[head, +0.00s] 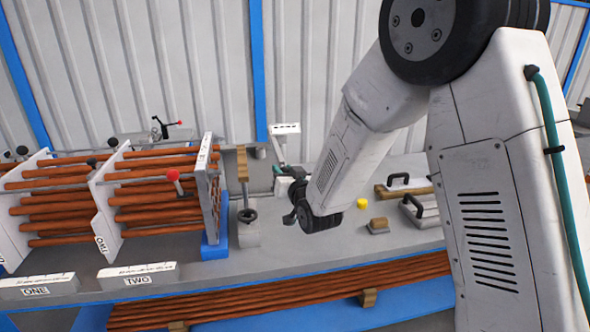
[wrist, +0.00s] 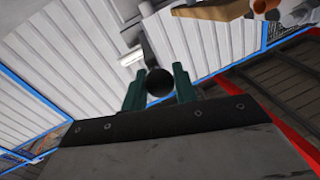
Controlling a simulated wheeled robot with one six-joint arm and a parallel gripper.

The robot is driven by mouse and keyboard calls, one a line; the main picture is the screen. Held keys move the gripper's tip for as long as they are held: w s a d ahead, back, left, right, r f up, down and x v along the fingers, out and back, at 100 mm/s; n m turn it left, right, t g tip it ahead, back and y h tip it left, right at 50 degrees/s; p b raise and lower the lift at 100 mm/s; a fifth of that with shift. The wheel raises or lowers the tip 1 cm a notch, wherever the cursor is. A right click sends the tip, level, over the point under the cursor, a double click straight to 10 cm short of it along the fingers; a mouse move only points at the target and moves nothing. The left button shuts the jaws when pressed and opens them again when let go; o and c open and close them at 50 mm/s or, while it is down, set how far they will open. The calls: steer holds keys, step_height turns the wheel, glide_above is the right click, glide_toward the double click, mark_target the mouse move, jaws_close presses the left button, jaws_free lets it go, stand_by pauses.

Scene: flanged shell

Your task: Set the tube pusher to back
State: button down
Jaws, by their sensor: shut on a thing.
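In the wrist view my gripper (wrist: 159,78) has its two green fingers closed on either side of a round black knob (wrist: 159,84). The knob sits between the fingertips, and I take it for the tube pusher's handle. A grey shaft or body shows behind it. In the head view my wrist covers the knob, and the fingers are not clear. A white label plate (head: 285,128) stands on a post just behind my wrist, its writing too small to read. It also seems to show in the wrist view (wrist: 132,57). The pusher's setting cannot be read.
At the left a rack holds copper tubes (head: 155,187) between white plates, with a red-knobbed lever (head: 173,175).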

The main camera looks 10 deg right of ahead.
steer(key=shift+d, duration=0.15)
steer(key=c, duration=1.4)
jaws_free()
steer(key=shift+d, duration=0.2)
steer(key=shift+c, duration=0.2)
steer(key=shift+a, duration=0.15)
steer(key=s+d, duration=0.1)
steer(key=s, duration=0.6)
steer(key=shift+s+d, duration=0.25)
steer(key=shift+s, duration=0.1)
